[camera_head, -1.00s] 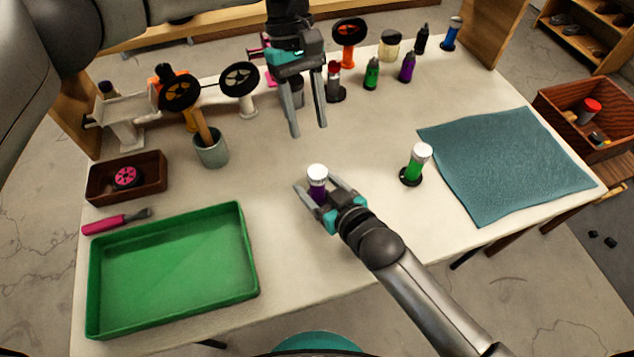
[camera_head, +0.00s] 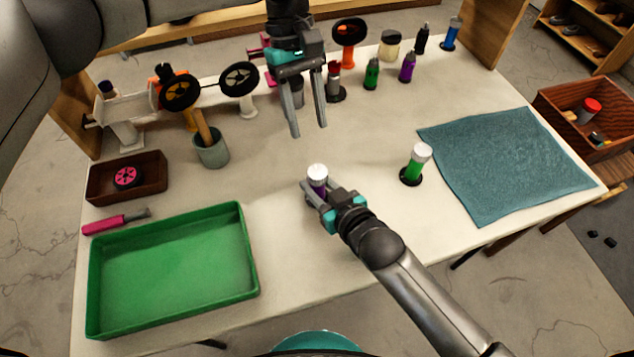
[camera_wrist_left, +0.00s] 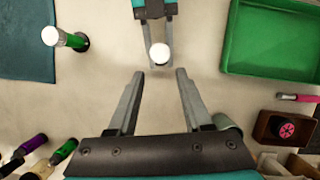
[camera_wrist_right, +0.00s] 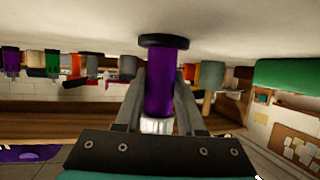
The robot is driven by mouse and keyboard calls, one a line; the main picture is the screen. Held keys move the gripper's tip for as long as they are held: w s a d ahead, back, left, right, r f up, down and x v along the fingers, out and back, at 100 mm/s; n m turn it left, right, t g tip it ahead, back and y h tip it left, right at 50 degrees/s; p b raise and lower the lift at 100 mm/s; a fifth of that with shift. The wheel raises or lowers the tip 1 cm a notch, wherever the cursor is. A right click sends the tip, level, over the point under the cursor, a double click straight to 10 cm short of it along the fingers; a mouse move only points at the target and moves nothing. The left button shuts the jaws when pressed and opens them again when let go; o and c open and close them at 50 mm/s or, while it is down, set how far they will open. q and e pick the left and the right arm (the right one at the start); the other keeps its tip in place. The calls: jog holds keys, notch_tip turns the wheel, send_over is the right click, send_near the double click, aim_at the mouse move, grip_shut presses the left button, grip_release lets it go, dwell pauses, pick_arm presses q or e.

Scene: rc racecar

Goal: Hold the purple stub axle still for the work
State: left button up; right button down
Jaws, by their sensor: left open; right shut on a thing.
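The purple stub axle (camera_head: 317,182) stands upright on the table, with a white cap on top and a black base. It also shows in the right wrist view (camera_wrist_right: 161,85), where the picture is upside down, and its white top shows in the left wrist view (camera_wrist_left: 160,53). My right gripper (camera_head: 314,191) is shut on its purple body, one finger on each side. My left gripper (camera_head: 309,131) is open and empty above the table, behind the stub axle. Its fingertips (camera_wrist_left: 160,73) point toward the stub axle, apart from it.
A similar green piece (camera_head: 415,165) stands to the right, beside a teal cloth (camera_head: 510,165). A green tray (camera_head: 172,268) lies front left, with a pink-handled tool (camera_head: 112,222) behind it. A grey-green cup (camera_head: 211,152) and several bottles line the back. The table around the stub axle is clear.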

aim_at(317, 171)
pick_arm(q)
jog(key=o, duration=0.3)
jog(key=shift+o, duration=0.6)
jog(key=shift+s+n, duration=0.1)
jog(key=shift+n, duration=0.3)
jog(key=s+d+r+n+t+y, duration=0.1)
jog(key=s+r+n+t, duration=0.1)
jog(key=n, duration=1)
jog(key=s+d+r+n+t+y, duration=0.1)
jog(key=s+n+t, duration=0.1)
jog(key=n, duration=0.9)
jog(key=shift+n, duration=0.3)
jog(key=f, duration=1.2)
jog(key=shift+w+a, duration=0.1)
jog(key=shift+w, duration=0.15)
grip_shut()
